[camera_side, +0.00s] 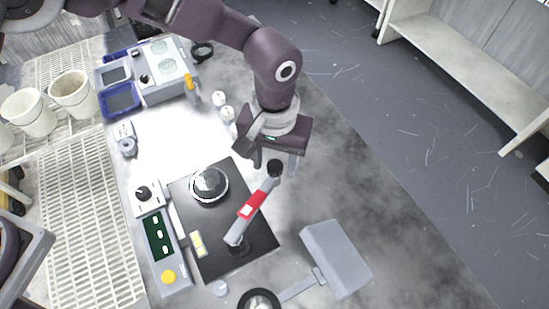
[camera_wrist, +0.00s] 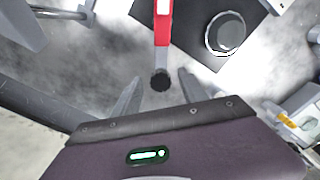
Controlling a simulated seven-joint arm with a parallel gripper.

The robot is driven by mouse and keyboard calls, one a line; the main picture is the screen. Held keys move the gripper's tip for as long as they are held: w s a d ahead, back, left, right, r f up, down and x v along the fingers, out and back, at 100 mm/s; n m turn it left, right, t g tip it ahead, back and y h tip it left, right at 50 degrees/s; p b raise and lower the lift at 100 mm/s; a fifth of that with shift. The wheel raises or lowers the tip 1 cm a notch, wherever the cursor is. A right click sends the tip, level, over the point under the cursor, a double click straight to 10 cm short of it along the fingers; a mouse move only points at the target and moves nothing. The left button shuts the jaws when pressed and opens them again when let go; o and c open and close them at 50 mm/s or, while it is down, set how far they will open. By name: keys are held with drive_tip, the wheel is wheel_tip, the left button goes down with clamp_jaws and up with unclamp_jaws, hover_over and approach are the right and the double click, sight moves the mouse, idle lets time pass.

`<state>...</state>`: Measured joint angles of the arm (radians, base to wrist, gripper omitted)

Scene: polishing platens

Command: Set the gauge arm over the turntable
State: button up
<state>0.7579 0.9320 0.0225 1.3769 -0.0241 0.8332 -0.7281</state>
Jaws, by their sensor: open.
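The gauge arm (camera_side: 251,205) is a grey bar with a red middle section, on a pivot at the front of a black base plate (camera_side: 260,238). It points away from the pivot, to the right of the round turntable (camera_side: 209,184), and ends in a black knob (camera_side: 274,167). My gripper (camera_side: 276,164) is open at the knob. In the wrist view the knob (camera_wrist: 160,80) appears between the fingertips of my gripper (camera_wrist: 158,86), with gaps on both sides; contact cannot be seen. The red section (camera_wrist: 162,8) and turntable (camera_wrist: 225,34) also show there.
A control box with a green panel (camera_side: 158,236) and yellow button stands left of the plate. Small white bottles (camera_side: 226,113) stand behind it. The grey table to the right of my gripper is clear.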

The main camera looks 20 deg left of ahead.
drive_tip(key=shift+c, duration=0.2)
clamp_jaws()
idle(1.2)
